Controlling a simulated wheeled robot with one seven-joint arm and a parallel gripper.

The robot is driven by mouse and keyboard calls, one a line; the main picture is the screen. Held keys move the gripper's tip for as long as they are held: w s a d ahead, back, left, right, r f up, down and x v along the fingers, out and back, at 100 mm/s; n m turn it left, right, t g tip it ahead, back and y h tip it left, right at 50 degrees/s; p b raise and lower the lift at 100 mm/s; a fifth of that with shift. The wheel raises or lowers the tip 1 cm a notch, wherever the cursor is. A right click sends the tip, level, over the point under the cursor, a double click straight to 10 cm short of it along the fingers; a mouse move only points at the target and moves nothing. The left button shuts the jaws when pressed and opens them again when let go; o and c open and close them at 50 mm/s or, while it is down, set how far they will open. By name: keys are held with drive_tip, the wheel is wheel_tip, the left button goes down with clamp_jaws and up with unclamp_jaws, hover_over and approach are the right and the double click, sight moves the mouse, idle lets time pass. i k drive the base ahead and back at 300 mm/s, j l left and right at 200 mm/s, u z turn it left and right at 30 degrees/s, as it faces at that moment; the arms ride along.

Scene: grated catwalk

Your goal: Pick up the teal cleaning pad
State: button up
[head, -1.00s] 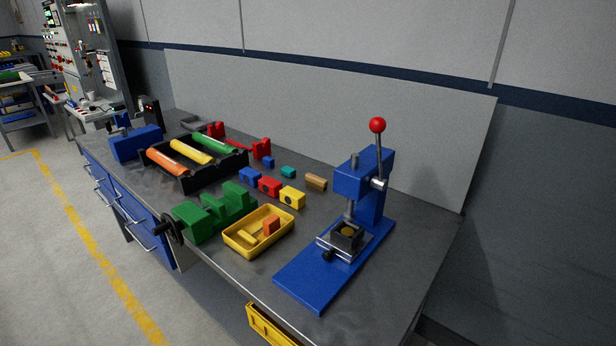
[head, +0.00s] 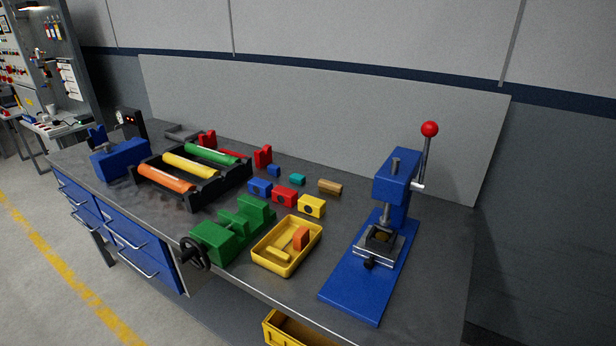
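A small teal block (head: 297,180), the only teal thing in view, lies on the grey workbench (head: 440,290) toward its back. It sits between a small blue block (head: 273,171) on its left and a tan block (head: 330,187) on its right. Red and yellow blocks are in front of it. It looks unobstructed from above. My gripper is not in view.
A blue arbor press (head: 395,180) with a red-knobbed lever stands at the right. A green vise (head: 235,230) and yellow tray (head: 287,247) are near the front edge. A black rack (head: 150,187) holds coloured rollers at the left. A panel (head: 340,110) rises behind.

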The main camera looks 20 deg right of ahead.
sight(298, 179)
drive_tip(key=i+j+z, duration=0.25)
drive_tip(key=j, duration=0.35)
drive_tip(key=i+j+z, duration=0.3)
drive_tip(key=j, duration=0.35)
drive_tip(key=i+j+z, duration=0.1)
drive_tip(key=j, duration=0.3)
drive_tip(key=i+j+z, duration=0.15)
drive_tip(key=j, duration=0.2)
drive_tip(key=i+j+z, duration=0.3)
drive_tip(key=j, duration=0.3)
drive_tip(key=i+j+z, duration=0.2)
drive_tip(key=j, duration=0.15)
drive_tip(key=i+j+z, duration=0.15)
drive_tip(key=j, duration=0.2)
drive_tip(key=i+j+z, duration=0.15)
drive_tip(key=j, duration=0.2)
drive_tip(key=i+j+z, duration=0.15)
